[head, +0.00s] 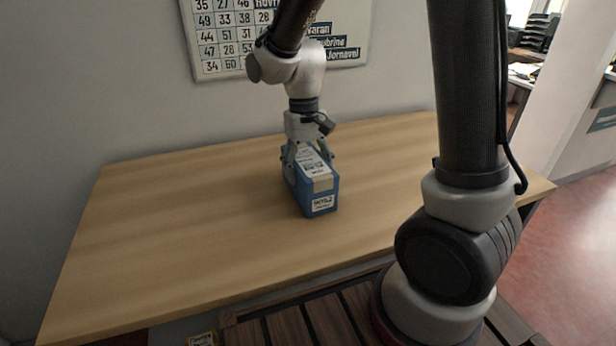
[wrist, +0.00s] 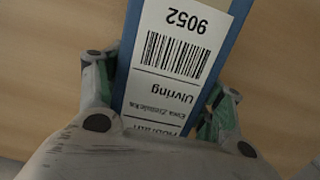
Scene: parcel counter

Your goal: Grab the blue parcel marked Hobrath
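The blue parcel (head: 321,203) is a box with a white label on top and another on its front end. In the head view it is at the middle of the wooden counter. In the wrist view, the parcel's label (wrist: 172,62) shows 9052, a barcode, Ulvring and, partly covered at the bottom, Hobrath. My gripper (head: 309,163) points down over the parcel's far part, one finger along each long side. The fingertips' inner faces are partly hidden by the parcel.
The wooden counter (head: 190,215) is otherwise clear on both sides of the parcel. A wall board (head: 226,40) with numbers and names hangs behind it, partly hidden by my arm. A slatted wooden surface (head: 305,322) shows below the counter's front edge.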

